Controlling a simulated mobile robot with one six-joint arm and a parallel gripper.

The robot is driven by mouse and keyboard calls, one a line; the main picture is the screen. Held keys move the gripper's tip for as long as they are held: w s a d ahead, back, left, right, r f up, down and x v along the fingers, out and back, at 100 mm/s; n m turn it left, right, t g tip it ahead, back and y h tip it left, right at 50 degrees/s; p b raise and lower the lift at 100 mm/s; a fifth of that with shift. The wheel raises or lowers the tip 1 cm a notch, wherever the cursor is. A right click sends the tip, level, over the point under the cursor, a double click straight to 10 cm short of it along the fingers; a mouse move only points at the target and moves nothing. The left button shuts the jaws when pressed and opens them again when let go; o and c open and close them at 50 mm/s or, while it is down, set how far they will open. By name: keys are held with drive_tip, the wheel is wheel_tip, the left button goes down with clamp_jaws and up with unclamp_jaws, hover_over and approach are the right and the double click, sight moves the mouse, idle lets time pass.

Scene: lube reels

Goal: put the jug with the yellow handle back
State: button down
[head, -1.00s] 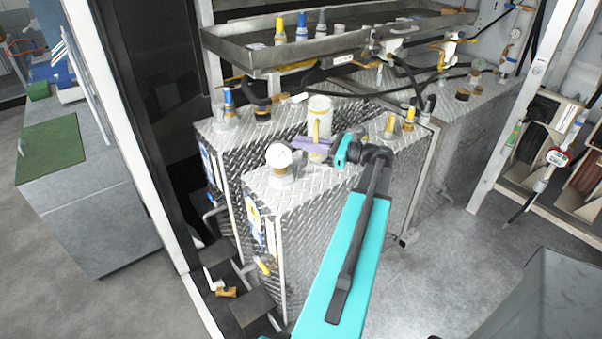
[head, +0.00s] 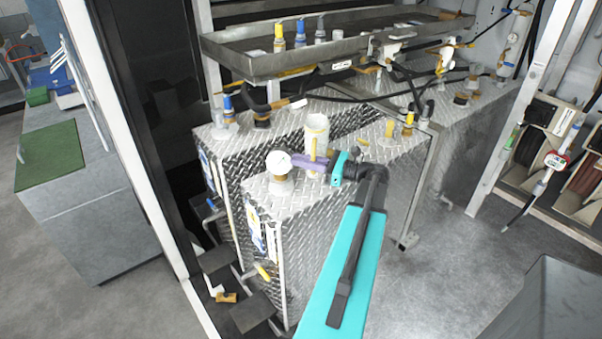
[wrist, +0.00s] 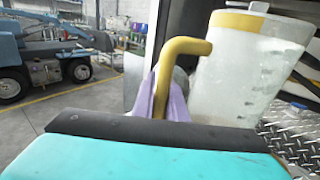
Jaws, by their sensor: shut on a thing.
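The jug (head: 317,127) is pale and translucent, with a yellow rim and a yellow handle. In the head view it is over the top of the front diamond-plate tank (head: 377,152), just right of the round white gauge (head: 278,162). My gripper (head: 312,163), with purple fingers, is shut on the jug's handle from the right. In the wrist view the handle (wrist: 186,47) rises between the purple fingers (wrist: 165,98), and the jug body (wrist: 245,70) leans in the picture. I cannot tell whether its base touches the tank top.
A metal tray shelf (head: 245,65) with several capped spouts (head: 300,34) is above and behind. Yellow-capped fittings (head: 408,120) stand on the tank to the right, with black hoses behind. A dark-framed panel (head: 150,100) is at left. Open floor (head: 440,260) lies to the right.

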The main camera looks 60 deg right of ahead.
drive_tip(key=shift+f, duration=0.95)
drive_tip(key=shift+f+p, duration=0.55)
drive_tip(key=shift+f, duration=1.3)
drive_tip(key=c, duration=1.8)
unclamp_jaws()
drive_tip(key=shift+o, duration=0.2)
drive_tip(key=b+v, duration=0.3)
drive_tip(key=v, duration=0.9)
drive_tip(key=shift+b, duration=0.35)
drive_tip(key=shift+s, duration=0.15)
